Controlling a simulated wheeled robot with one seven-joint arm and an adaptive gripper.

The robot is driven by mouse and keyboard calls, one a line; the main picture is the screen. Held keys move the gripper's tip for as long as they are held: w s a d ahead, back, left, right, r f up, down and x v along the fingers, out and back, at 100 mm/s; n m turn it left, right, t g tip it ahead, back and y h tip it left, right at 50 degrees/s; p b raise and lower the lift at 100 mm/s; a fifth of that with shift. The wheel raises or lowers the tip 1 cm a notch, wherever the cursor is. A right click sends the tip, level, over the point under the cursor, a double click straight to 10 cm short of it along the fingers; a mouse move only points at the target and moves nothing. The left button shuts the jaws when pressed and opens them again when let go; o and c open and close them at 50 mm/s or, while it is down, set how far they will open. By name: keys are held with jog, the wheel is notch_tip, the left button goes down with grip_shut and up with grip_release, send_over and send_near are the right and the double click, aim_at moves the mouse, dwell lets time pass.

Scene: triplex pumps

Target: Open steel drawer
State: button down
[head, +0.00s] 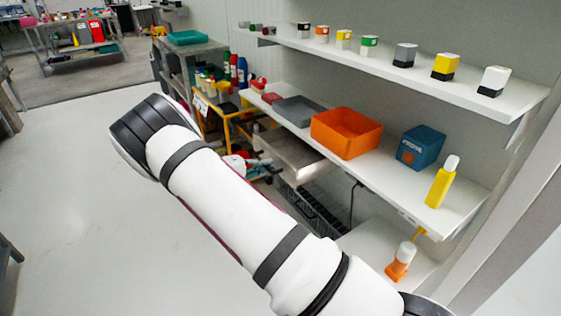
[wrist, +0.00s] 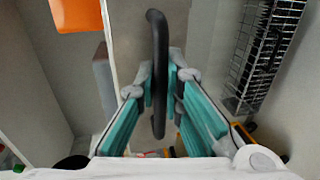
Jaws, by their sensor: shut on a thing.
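The steel drawer (head: 296,158) is a grey metal box under the white shelf in the head view. It sticks out past the shelf's front edge and part of its inside shows. In the wrist view, the drawer's pale front (wrist: 135,22) stands behind a dark curved bar handle (wrist: 157,35). My gripper (wrist: 162,80) has its teal fingers on both sides of this handle and is shut on it.
The shelf holds an orange bin (head: 346,133), a grey tray (head: 297,110), a blue box (head: 420,147) and a yellow bottle (head: 441,183). A wire rack (wrist: 265,50) is right of the handle in the wrist view. Open floor (head: 70,200) lies at left.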

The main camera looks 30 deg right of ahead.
jog(key=shift+f+v, duration=0.2)
jog(key=shift+v, duration=0.9)
jog(key=shift+f, duration=0.1)
jog(key=c, duration=2)
grip_release()
jog(key=shift+o, duration=0.2)
jog(key=v, duration=1.2)
